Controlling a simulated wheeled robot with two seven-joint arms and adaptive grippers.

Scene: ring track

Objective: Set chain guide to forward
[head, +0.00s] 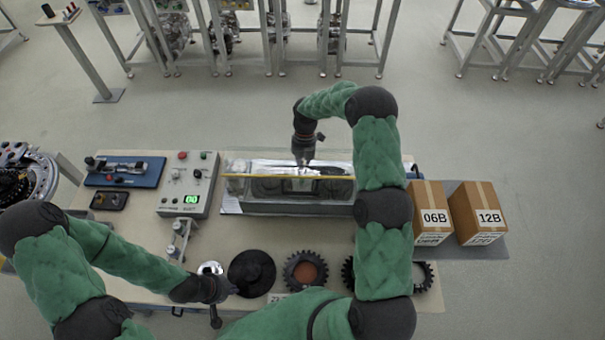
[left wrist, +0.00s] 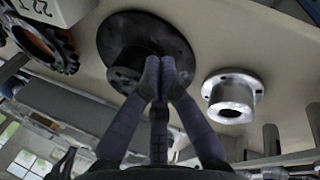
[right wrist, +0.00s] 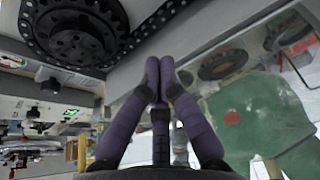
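A long case (head: 290,206) with a clear front and a yellow strip along its top stands at the middle of the bench. In the right wrist view, a black sprocket (right wrist: 75,32) with a black chain (right wrist: 116,60) around it shows at upper left. I cannot tell which part is the chain guide. My right gripper (head: 303,168) points down over the case; its fingers meet in the right wrist view (right wrist: 158,65), with nothing seen between them. My left gripper (head: 232,291) is low beside a black flanged disc (head: 252,270); its fingers meet in the left wrist view (left wrist: 160,65), empty.
A grey control box (head: 188,184) with a green display stands left of the case. A small silver flange (head: 209,267) and a dark gear (head: 305,270) are along the front edge. A blue tray (head: 125,171) is at left; cardboard boxes (head: 434,212) are at right.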

